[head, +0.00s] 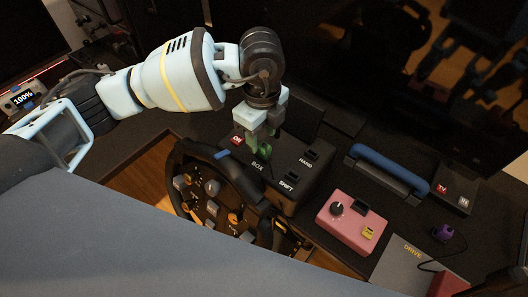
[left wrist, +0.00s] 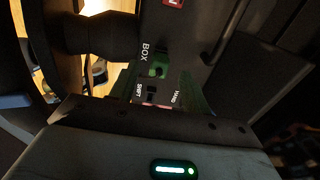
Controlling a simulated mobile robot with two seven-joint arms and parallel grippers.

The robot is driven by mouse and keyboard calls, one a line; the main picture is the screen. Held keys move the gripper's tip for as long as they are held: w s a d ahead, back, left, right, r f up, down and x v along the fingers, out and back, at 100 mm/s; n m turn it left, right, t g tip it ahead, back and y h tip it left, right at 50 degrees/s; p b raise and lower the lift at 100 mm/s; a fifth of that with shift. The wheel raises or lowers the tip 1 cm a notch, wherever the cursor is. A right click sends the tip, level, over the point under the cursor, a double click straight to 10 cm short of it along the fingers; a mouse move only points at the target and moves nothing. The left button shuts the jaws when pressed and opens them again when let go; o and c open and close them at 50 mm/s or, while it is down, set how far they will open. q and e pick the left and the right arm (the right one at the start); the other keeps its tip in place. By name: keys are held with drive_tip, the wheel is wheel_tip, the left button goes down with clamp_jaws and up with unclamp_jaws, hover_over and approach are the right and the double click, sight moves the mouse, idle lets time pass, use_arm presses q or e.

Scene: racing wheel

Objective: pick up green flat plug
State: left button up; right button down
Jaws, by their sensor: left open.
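My left gripper (head: 258,147) has green fingers and points down over the black box (head: 305,190) marked BOX, HAND and SHIFT. Its open fingers also show in the left wrist view (left wrist: 158,92), apart on either side of the box's labelled face. A small green patch (left wrist: 158,69) with a dark round spot shows between them, beside the BOX label. I cannot tell whether this patch is the green flat plug. No other plug of that colour is clear, and the fingers hide part of the box top. My right gripper is not in view.
A black racing wheel (head: 186,158) stands just left of the box. To the right are a pink box (head: 350,222) with a knob, a blue bar (head: 388,168), a purple plug (head: 442,232) with a cable, and a grey DRIVE panel (head: 398,262). A dark screen rises behind.

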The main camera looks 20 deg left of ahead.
sight(264, 146)
use_arm(q)
drive_tip(key=f, duration=0.4)
drive_tip(key=shift+s+d+f, duration=0.1)
drive_tip(key=shift+d+f, duration=0.15)
drive_tip(key=shift+f, duration=0.05)
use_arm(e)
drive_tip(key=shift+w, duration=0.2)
